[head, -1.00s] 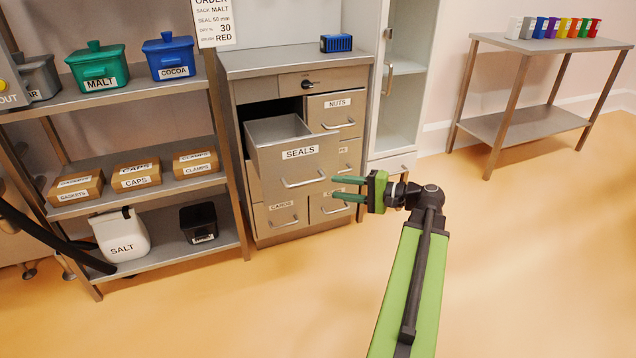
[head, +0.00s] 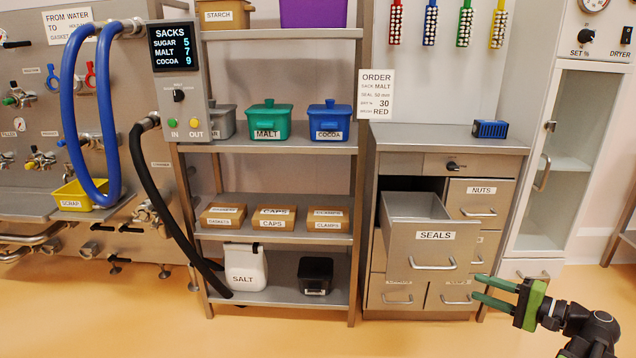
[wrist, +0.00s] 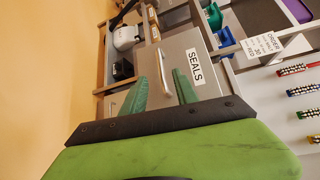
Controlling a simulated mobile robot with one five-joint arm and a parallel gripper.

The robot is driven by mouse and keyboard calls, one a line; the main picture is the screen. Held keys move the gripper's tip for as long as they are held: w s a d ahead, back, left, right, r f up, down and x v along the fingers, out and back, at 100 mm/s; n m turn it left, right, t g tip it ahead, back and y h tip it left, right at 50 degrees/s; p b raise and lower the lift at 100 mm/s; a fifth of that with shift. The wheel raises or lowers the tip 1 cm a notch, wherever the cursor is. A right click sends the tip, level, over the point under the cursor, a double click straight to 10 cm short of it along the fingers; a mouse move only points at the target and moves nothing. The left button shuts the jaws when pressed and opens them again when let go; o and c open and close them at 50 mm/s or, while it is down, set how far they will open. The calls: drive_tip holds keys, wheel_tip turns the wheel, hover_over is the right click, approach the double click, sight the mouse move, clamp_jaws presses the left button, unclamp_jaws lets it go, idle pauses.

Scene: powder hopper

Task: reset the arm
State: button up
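My gripper (head: 494,292) is at the lower right of the head view, in front of the drawer cabinet. Its two green fingers are apart with nothing between them. In the wrist view the fingers (wrist: 161,88) point toward the front of the SEALS drawer (wrist: 207,70). The SEALS drawer (head: 433,258) is pulled out, and its handle faces me. In the head view the fingers show to the lower right of that handle. I cannot tell the exact gap between them. My arm reaches in from the lower right corner.
The drawer cabinet (head: 448,141) has a blue block (head: 490,129) on top. Left of it stands a shelf rack (head: 352,250) with bins, boxes and a SALT container (head: 245,270). A glass-door dryer (head: 561,160) stands at right. The orange floor in front is clear.

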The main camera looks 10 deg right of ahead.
drive_tip(key=w+a+f+n+g+y, duration=0.1)
drive_tip(key=w+a+f+n+g, duration=0.2)
drive_tip(key=a, duration=0.8)
drive_tip(key=w+a+f+n+g+y+p, duration=0.1)
drive_tip(key=w+a+n+g, duration=0.3)
drive_tip(key=a, duration=0.7)
drive_tip(key=w+a+f+g+y, duration=0.2)
drive_tip(key=w+a, duration=0.3)
drive_tip(key=a, duration=0.6)
drive_tip(key=s+a+f+n+g+h, duration=0.2)
drive_tip(key=a+f+n+g+h, duration=0.1)
drive_tip(key=a+f+h, duration=0.25)
drive_tip(key=s+a+f+n+g+h, duration=0.2)
drive_tip(key=s+a+f+n+h, duration=0.15)
drive_tip(key=a+f, duration=0.3)
drive_tip(key=w+d+r+h+p, duration=0.1)
drive_tip(key=d+r+h+p, duration=0.2)
drive_tip(key=d, duration=0.4)
wheel_tip(320, 180, up, 34)
drive_tip(key=p, duration=3.5)
drive_tip(key=shift+h+p, duration=0.3)
